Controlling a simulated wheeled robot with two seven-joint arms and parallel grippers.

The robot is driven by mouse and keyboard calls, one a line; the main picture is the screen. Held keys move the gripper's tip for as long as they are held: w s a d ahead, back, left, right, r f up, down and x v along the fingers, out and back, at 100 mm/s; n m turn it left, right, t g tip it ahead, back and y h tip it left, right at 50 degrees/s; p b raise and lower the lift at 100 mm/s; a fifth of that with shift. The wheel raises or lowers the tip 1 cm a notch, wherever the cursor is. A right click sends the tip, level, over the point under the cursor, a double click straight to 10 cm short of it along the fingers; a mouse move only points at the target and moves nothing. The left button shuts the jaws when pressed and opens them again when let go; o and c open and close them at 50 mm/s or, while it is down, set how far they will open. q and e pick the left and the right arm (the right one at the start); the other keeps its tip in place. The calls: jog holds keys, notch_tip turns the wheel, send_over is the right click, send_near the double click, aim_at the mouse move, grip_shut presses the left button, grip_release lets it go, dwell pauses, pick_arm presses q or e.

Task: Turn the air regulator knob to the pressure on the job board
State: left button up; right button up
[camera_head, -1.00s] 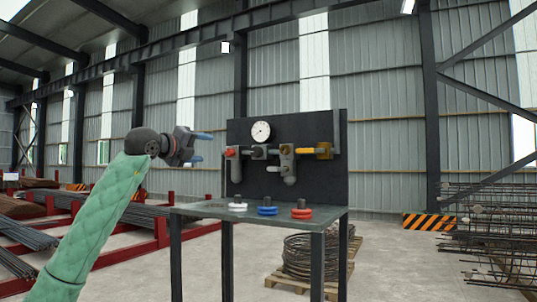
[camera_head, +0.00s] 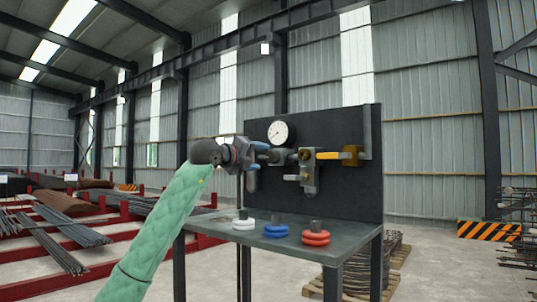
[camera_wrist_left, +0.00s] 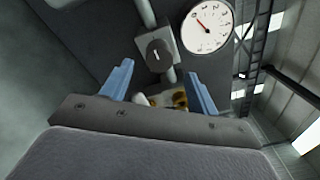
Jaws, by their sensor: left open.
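The dark panel (camera_head: 345,195) stands at the back of the table and carries a white round gauge (camera_head: 278,132), also at the top of the left wrist view (camera_wrist_left: 207,28). Below the gauge is a grey block (camera_head: 281,157). In the left wrist view a round grey knob (camera_wrist_left: 158,54) with a pale mark sits on this block; I take it for the regulator knob. My left gripper (camera_head: 261,164) is open in front of the panel's left part. Its blue fingers (camera_wrist_left: 159,72) appear either side of the knob's lower edge, apart from it. No job board is readable. My right gripper is out of view.
A grey fitting (camera_head: 309,172) and yellow valve (camera_head: 350,156) are right of the block. White (camera_head: 243,222), blue (camera_head: 276,230) and red (camera_head: 316,237) ringed pieces stand on the table (camera_head: 290,252). Red racks with rebar are left; a wire coil (camera_head: 358,277) is behind the table.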

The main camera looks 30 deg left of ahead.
aim_at(269, 158)
pick_arm(q)
jog(key=w, duration=0.1)
jog(key=w+p, duration=0.1)
jog(key=w, duration=0.1)
jog(key=shift+w+d+p, duration=0.3)
jog(key=shift+w+p, duration=0.05)
jog(key=shift+p, duration=0.05)
jog(key=shift+w+p, duration=0.3)
jog(key=shift+w+d+f, duration=0.1)
jog(key=shift+w+f, duration=0.1)
jog(key=shift+w, duration=0.2)
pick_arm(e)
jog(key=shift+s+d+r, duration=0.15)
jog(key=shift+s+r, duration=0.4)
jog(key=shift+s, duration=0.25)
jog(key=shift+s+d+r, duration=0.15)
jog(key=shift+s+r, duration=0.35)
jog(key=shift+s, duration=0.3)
pick_arm(q)
jog(key=shift+s, duration=0.1)
jog(key=c, duration=1)
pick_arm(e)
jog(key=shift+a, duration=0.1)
